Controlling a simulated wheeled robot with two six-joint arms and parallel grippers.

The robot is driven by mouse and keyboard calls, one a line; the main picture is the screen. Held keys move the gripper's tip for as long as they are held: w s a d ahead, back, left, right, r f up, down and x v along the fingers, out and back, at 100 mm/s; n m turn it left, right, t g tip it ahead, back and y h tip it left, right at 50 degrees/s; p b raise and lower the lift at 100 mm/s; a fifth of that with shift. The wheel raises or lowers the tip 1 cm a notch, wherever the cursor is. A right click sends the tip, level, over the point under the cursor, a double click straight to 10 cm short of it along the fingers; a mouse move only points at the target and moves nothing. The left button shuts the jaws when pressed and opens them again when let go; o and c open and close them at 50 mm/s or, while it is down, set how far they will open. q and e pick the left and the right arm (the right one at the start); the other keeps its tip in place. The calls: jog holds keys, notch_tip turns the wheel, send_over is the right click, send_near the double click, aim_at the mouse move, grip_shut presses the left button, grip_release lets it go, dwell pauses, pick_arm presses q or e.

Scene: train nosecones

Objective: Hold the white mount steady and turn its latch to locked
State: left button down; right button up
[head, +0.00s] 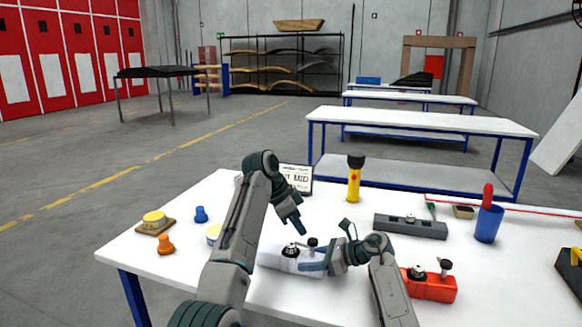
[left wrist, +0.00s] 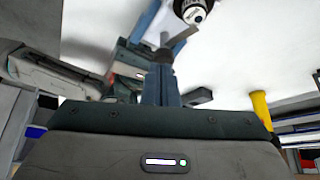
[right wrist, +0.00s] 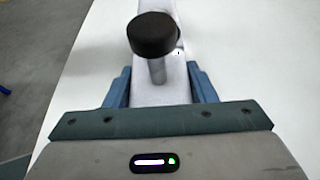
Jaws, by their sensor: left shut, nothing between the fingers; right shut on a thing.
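The white mount (head: 272,258) lies on the table in the head view, with a round black-and-silver fitting (head: 291,250) and a black knob (head: 312,242) on top. My right gripper (head: 312,267) is shut on the mount; in the right wrist view its blue fingers press both sides of the white body (right wrist: 172,88), below the black knob (right wrist: 153,36) on its stem. My left gripper (head: 299,229) is shut and empty, just above the mount. In the left wrist view the round fitting (left wrist: 193,11) shows beyond its fingertips. I cannot tell the latch's setting.
A red mount (head: 430,285) stands right and a grey one (head: 411,227) behind it. A yellow flashlight (head: 355,180), a sign (head: 297,178) and a blue cup (head: 488,222) stand farther back. Orange (head: 165,244) and blue (head: 201,214) pieces lie left.

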aim_at(309, 248)
pick_arm(q)
notch_tip(309, 248, up, 2)
jog(key=shift+r, duration=0.1)
jog(key=shift+w, duration=0.1)
jog(key=shift+w+f, duration=0.2)
jog(key=shift+f, duration=1.35)
jog(key=shift+w+f, duration=0.2)
jog(key=shift+f, duration=1.3)
jog(key=shift+a, duration=0.1)
jog(key=shift+d, duration=0.4)
jog(key=shift+s+d, duration=0.15)
jog(key=shift+s, duration=0.15)
